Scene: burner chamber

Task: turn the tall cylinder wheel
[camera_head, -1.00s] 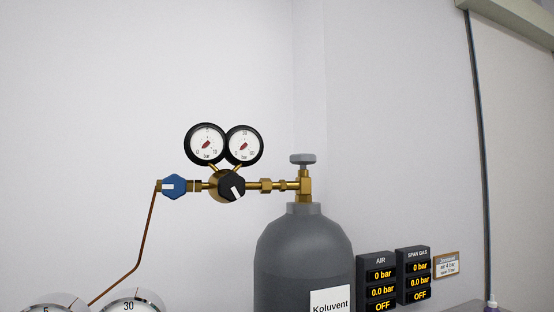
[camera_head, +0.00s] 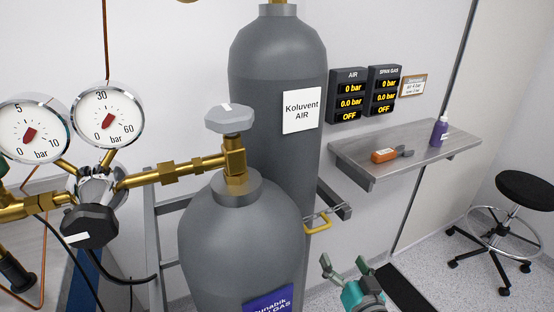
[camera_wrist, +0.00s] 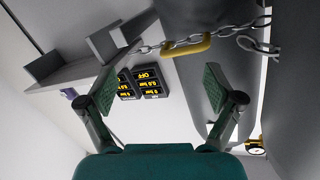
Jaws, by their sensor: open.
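The tall grey cylinder (camera_head: 270,60) labelled Koluvent AIR stands against the wall at the back. Its wheel is out of view above the head view's top edge; a bit of brass shows at its neck. A shorter grey cylinder (camera_head: 235,230) stands in front, with a grey wheel (camera_head: 229,119) on its brass valve. My gripper (camera_head: 345,265) is low, right of the cylinders, apart from them and open. In the wrist view my gripper (camera_wrist: 160,92) has its fingers spread with nothing between them, and part of a grey cylinder (camera_wrist: 200,60) shows behind the right finger.
Two pressure gauges (camera_head: 106,123) and a black knob (camera_head: 90,226) sit left of the front cylinder. A chain with a yellow clasp (camera_head: 318,221) hangs by the cylinders. A wall shelf (camera_head: 400,157) holds an orange item and a purple bottle. A stool (camera_head: 525,190) stands at right.

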